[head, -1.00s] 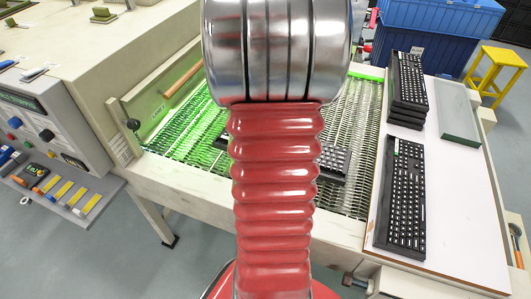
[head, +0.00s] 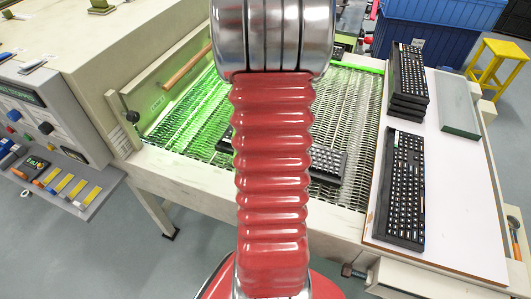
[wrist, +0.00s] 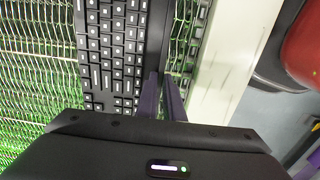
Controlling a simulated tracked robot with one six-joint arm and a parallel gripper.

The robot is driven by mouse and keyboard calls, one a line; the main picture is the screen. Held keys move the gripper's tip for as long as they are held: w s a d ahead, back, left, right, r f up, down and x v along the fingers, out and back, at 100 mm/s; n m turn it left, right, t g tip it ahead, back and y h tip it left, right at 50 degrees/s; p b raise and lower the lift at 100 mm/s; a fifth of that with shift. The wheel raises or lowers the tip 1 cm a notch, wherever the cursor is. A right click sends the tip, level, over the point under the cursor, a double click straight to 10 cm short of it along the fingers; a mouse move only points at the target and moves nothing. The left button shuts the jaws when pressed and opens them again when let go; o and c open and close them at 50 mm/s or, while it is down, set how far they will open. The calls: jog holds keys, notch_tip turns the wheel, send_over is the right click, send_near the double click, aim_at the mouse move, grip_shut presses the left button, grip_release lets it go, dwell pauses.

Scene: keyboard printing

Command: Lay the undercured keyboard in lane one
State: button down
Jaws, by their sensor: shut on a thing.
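In the wrist view my gripper (wrist: 165,95) is shut on the near right edge of a black keyboard (wrist: 108,45), over the green-lit mesh belt. In the head view the gripper is hidden behind my arm. A dark keyboard (head: 328,164) lies on the belt (head: 345,105), its middle hidden by my arm. A narrow strip of keys (wrist: 198,35) shows beside the held keyboard in the wrist view. Another keyboard (head: 402,190) lies on the white board (head: 460,215) at right, behind it a keyboard stack (head: 408,85). I cannot read lane marks or tell which keyboard is undercured.
A grey-green flat tray (head: 459,105) lies at the board's far right. The machine with its control panel (head: 40,125) stands at left. A blue crate (head: 425,35) and yellow stool (head: 497,65) are at the back. The board's front right is bare.

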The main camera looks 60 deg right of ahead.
jog(key=shift+f, duration=0.8)
jog(key=shift+f, duration=0.3)
dwell(0.6)
jog(key=c, duration=1.8)
grip_release()
jog(key=shift+r, duration=0.1)
jog(key=shift+r, duration=3.4)
